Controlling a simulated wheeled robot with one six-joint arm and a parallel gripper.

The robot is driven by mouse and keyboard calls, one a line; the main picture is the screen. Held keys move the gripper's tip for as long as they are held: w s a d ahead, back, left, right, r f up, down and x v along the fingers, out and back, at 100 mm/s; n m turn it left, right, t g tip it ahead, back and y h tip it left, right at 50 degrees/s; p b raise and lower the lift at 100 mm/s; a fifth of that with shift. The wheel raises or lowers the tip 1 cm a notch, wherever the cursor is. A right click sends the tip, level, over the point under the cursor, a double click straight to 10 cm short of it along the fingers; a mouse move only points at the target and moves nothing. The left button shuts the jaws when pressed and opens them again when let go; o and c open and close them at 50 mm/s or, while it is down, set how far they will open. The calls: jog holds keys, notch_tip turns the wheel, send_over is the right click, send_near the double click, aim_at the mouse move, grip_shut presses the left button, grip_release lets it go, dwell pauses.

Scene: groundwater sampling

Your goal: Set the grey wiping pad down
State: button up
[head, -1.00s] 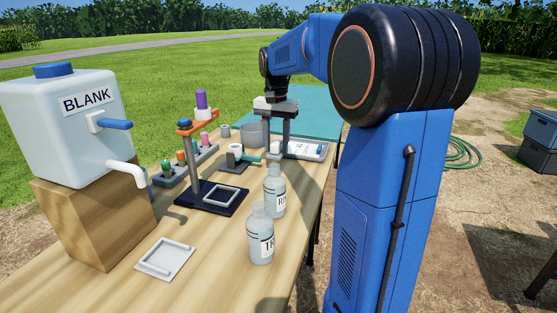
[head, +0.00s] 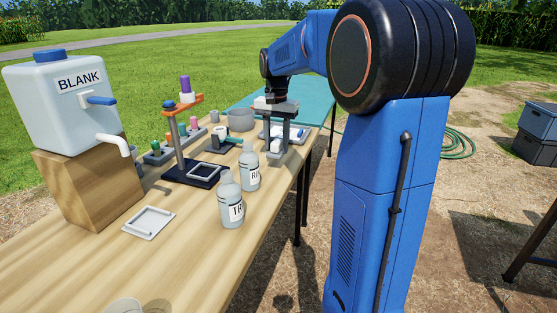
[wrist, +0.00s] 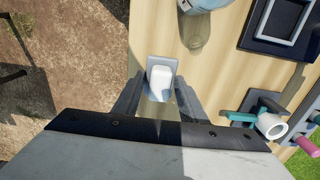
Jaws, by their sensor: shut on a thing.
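My gripper (wrist: 160,101) is shut on the grey wiping pad (wrist: 152,63), which shows in the wrist view as a grey rectangle with a white block on it between the fingertips. In the head view my gripper (head: 278,148) points down at the table's right edge, with a small pale piece at its tips. The wrist view shows wooden tabletop around the pad and bare ground to the left. I cannot tell whether the pad touches the table.
Two labelled bottles (head: 231,201) (head: 249,168) stand nearby. A square white tray (head: 149,222) lies in front. A dark-based stand (head: 190,175), a grey pot (head: 240,120) and the BLANK container (head: 62,110) are on the table (head: 190,255). Bare wood is free in front.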

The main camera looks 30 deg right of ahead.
aim_at(277, 156)
jog(key=shift+f, duration=2.5)
jog(key=shift+f, duration=0.15)
jog(key=o, duration=1.3)
notch_tip(277, 156, up, 12)
jog(key=shift+r, duration=0.2)
